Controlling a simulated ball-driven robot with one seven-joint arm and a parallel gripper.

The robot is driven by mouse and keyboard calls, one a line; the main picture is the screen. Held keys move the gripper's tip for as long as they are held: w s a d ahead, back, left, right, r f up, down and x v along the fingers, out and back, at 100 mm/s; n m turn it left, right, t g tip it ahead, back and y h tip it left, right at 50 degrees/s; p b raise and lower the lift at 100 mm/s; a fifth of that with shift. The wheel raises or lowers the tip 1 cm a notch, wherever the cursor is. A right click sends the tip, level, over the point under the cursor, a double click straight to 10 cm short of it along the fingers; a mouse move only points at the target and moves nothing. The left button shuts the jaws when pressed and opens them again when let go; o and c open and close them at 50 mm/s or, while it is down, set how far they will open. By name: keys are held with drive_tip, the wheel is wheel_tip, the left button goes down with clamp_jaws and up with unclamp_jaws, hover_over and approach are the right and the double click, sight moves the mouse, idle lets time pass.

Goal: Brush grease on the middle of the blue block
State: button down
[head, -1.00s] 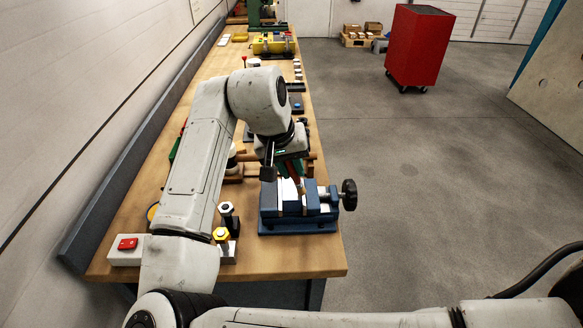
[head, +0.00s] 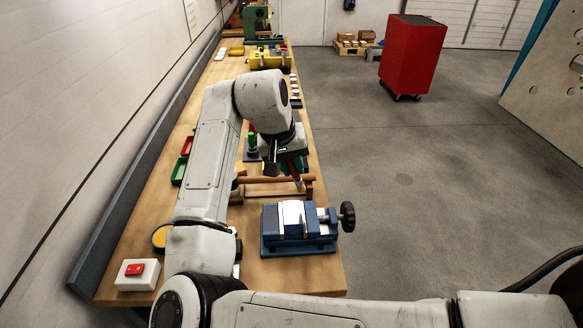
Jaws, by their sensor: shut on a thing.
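My gripper (head: 284,166) hangs over the bench, just beyond the blue vise. Its fingers are mostly hidden by the wrist. It is shut on a brush (head: 300,185), whose pale tip points down, with red above it. The blue vise (head: 285,245) stands near the bench's front right edge, with a pale piece (head: 292,213) between blue blocks and a black knob (head: 347,217) at its right. The brush tip is apart from the vise, on its far side. I cannot tell which blue part is the block, nor whether grease is on it.
A wooden rack (head: 262,190) lies behind the vise, close under my gripper. A white box with a red button (head: 136,272) sits at the front left. Red and green bins (head: 180,170) are along the left. Open floor lies right of the bench.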

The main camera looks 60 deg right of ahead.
drive_tip(key=shift+r, duration=1.55)
drive_tip(key=shift+s, duration=0.1)
